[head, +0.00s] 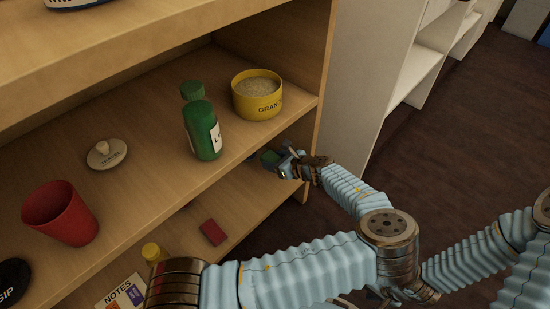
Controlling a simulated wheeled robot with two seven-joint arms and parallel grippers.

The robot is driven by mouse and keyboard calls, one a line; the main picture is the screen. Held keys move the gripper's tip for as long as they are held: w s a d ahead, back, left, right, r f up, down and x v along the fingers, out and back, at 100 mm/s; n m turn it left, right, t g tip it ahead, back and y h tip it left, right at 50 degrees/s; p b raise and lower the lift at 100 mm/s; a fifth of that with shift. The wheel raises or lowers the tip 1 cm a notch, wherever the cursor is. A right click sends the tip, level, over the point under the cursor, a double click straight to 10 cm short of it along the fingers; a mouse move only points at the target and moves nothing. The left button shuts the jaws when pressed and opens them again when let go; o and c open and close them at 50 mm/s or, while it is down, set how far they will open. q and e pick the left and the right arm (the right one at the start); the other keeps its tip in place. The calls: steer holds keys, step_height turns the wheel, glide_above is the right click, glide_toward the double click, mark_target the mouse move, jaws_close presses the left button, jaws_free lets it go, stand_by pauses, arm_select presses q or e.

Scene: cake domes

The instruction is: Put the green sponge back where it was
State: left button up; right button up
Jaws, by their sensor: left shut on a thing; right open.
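My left gripper (284,158) reaches into the lower shelf at its right end, beside the upright side panel. It is shut on a small dark green block, the green sponge (269,158), which is partly hidden by the fingers. I cannot tell whether the sponge touches the lower shelf. My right gripper (377,295) is low in the picture, partly hidden behind my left arm's elbow, and is open and apart from the shelves.
The upper shelf (150,190) holds a green bottle (203,128), yellow tin (257,97), white lid (106,154), red cup (60,213) and black disc (12,280). On the lower shelf (232,205) are a dark red block (213,232), yellow-capped item (152,252) and NOTES box (124,294).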

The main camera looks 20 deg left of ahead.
mark_target(275, 179)
arm_select(q)
steer(key=shift+f+b, duration=1.5)
steer(key=shift+f, duration=1.85)
steer(key=shift+f, duration=0.45)
steer(key=o, duration=1)
steer(key=o, duration=0.5)
steer(key=shift+o, duration=0.2)
steer(key=shift+d+r, duration=0.1)
